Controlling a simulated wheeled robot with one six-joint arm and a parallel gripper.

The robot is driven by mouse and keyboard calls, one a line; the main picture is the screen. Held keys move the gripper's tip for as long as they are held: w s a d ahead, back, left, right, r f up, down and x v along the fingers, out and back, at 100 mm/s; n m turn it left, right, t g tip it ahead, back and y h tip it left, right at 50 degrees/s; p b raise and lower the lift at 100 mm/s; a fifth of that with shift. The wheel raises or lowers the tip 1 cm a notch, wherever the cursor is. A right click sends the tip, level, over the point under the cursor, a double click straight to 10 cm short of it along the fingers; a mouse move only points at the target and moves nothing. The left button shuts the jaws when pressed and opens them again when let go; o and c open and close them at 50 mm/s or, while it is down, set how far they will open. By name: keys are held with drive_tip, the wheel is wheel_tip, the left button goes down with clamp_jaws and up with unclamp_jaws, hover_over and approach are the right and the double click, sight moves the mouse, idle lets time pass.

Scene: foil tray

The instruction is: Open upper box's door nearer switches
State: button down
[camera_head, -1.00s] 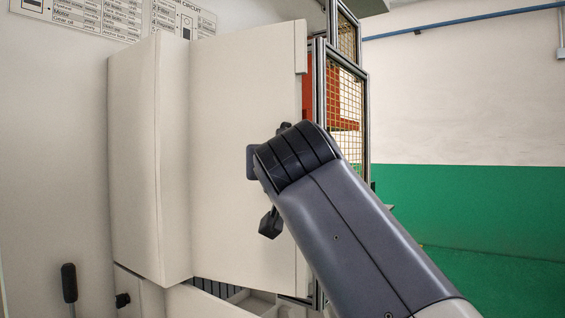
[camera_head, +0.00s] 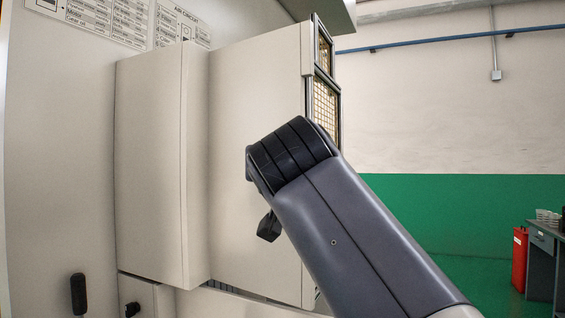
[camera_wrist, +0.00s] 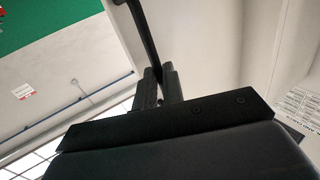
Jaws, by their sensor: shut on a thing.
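The upper box (camera_head: 150,170) is a cream cabinet on the wall in the head view. A broad cream door panel (camera_head: 255,110) is at its right side, partly covered by my arm. In the wrist view a cream panel (camera_wrist: 205,40) fills the upper middle. My gripper (camera_wrist: 159,80) shows there with its two dark fingers close together around the lower end of a long dark handle (camera_wrist: 145,30). The head view hides the fingers behind my wrist. A dark block (camera_head: 268,227) shows just below my wrist; I cannot tell what it belongs to.
A mesh-filled metal frame (camera_head: 325,105) stands behind the panel's right edge. A dark lever (camera_head: 78,293) and a black knob (camera_head: 132,309) are at lower left. A red cabinet (camera_head: 519,258) and a desk (camera_head: 541,240) are at far right. The floor before the green wall looks clear.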

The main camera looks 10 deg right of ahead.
drive_tip(key=shift+w+a+f, duration=0.1)
drive_tip(key=shift+w+a, duration=0.1)
drive_tip(key=shift+a, duration=0.15)
drive_tip(key=c, duration=1.8)
unclamp_jaws()
drive_tip(key=shift+w+a+f, duration=0.15)
drive_tip(key=shift+w+a, duration=0.1)
drive_tip(key=shift+w, duration=0.05)
drive_tip(key=shift+o, duration=1.3)
drive_tip(key=shift+d, duration=0.1)
drive_tip(key=shift+s, duration=0.15)
drive_tip(key=s+a+b, duration=0.1)
drive_tip(key=s, duration=0.9)
drive_tip(key=shift+s+a, duration=0.25)
drive_tip(key=w+d, duration=0.1)
drive_tip(key=w, duration=0.9)
drive_tip(key=shift+w+d+p, duration=0.3)
drive_tip(key=shift+d+p, duration=0.1)
drive_tip(key=shift+p, duration=0.05)
